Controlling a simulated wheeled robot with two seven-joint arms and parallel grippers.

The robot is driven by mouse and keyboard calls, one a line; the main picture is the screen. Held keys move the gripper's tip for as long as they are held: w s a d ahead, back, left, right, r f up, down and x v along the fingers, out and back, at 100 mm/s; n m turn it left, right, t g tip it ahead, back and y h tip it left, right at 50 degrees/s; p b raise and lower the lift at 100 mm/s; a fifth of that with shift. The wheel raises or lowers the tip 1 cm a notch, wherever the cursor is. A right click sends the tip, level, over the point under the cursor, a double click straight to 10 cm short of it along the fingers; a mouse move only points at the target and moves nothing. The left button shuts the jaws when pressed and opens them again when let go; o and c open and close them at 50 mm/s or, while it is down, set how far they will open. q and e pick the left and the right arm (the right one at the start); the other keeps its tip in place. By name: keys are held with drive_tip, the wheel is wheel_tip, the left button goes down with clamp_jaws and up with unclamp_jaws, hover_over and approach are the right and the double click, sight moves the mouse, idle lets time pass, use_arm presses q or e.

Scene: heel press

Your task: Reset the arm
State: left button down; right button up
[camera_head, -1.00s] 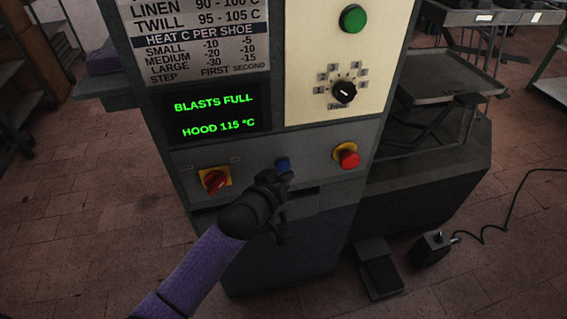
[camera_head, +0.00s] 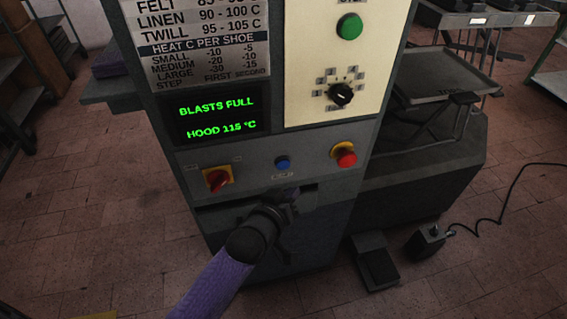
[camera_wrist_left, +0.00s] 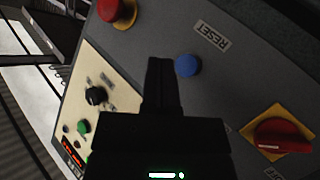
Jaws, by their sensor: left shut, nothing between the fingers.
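My left gripper (camera_head: 290,196) is shut and empty. In the head view it is in front of the machine's lower panel, just below a blue button (camera_head: 282,163). The button is uncovered there. In the left wrist view the shut fingers (camera_wrist_left: 160,75) point at the grey panel, and the blue button (camera_wrist_left: 188,66) shows just right of their tips. A label reading RESET (camera_wrist_left: 212,36) is near it. Whether the fingertips touch the panel cannot be told. My right gripper is not in view.
A red rotary switch (camera_head: 217,179) is left of the blue button and a red mushroom button (camera_head: 343,154) is right of it. Above are a display (camera_head: 215,118) reading BLASTS FULL, HOOD 115 °C, a black dial (camera_head: 340,94) and a green button (camera_head: 349,27). A pedal (camera_head: 375,262) is on the floor.

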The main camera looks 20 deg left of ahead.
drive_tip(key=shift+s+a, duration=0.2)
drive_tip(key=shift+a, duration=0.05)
use_arm(q)
drive_tip(key=s+a+f+m+g+y, duration=0.1)
drive_tip(key=s+a+f+g, duration=0.15)
drive_tip(key=s+f, duration=0.65)
drive_tip(key=s+a+f+m+g, duration=0.15)
drive_tip(key=s+f+g, duration=0.35)
drive_tip(key=f, duration=0.6)
drive_tip(key=s+a+f+m+g, duration=0.1)
drive_tip(key=s+f+g, duration=0.1)
drive_tip(key=s, duration=0.8)
drive_tip(key=s+a+f+m+g+y, duration=0.1)
drive_tip(key=s+a+f+g, duration=0.1)
drive_tip(key=s, duration=0.9)
drive_tip(key=s+a+f+m+g+y, duration=0.1)
drive_tip(key=s+f, duration=0.4)
drive_tip(key=s, duration=0.5)
drive_tip(key=shift+s+a+f+m+g, duration=0.2)
drive_tip(key=shift+a+m+g, duration=0.3)
drive_tip(key=shift+g, duration=0.75)
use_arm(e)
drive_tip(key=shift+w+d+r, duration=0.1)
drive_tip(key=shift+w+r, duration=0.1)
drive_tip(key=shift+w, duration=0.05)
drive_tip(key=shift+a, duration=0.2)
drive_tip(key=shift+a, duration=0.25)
